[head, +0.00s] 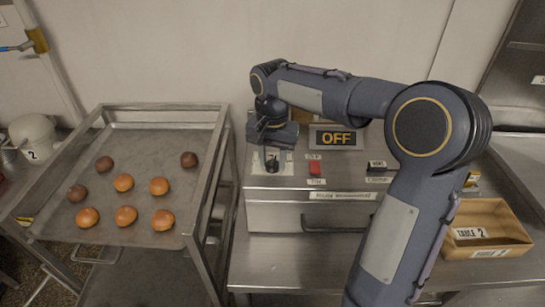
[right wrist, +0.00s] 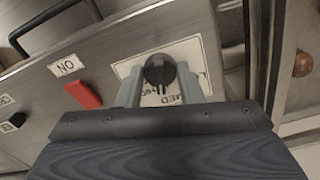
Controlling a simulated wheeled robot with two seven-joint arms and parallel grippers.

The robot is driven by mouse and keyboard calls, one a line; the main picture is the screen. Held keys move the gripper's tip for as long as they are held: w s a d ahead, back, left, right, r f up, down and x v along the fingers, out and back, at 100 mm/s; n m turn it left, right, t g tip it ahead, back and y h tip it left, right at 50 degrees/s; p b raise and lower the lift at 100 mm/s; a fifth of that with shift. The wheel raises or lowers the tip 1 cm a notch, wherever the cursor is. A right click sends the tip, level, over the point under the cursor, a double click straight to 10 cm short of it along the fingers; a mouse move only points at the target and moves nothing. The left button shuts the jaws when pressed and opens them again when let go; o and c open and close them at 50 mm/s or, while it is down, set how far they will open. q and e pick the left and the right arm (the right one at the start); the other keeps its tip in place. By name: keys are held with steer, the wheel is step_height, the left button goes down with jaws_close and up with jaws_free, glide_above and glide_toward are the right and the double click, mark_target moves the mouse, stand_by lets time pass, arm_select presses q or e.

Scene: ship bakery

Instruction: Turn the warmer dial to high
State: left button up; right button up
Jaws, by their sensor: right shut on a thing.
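The warmer (head: 335,192) is a steel box on the counter, with its dial at the left end of its top. The dial (right wrist: 160,70) is a round black knob on a white label plate (right wrist: 205,52) in the right wrist view. My right gripper (head: 272,158) points down over the plate and is shut on the dial, one finger on each side. The fingers also show in the right wrist view (right wrist: 160,88). The gripper hides most of the dial in the head view, and I cannot tell its setting. The display (head: 336,138) reads OFF. My left gripper is out of view.
A red switch (head: 314,169) stands right of the dial, and it shows in the right wrist view (right wrist: 84,95). A black switch (head: 376,170) is farther right. A rack tray (head: 150,143) with several buns stands left. A TABLE 2 box (head: 487,245) lies right.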

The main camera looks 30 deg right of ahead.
mark_target(273, 160)
steer(key=m, duration=0.4)
steer(key=shift+r+m, duration=0.1)
steer(key=shift+m, duration=0.2)
steer(key=m+p, duration=0.1)
steer(key=m, duration=0.3)
steer(key=shift+m, duration=0.4)
steer(key=o, duration=1)
steer(key=shift+c, duration=0.2)
step_height(273, 160, up, 8)
steer(key=shift+f, duration=0.15)
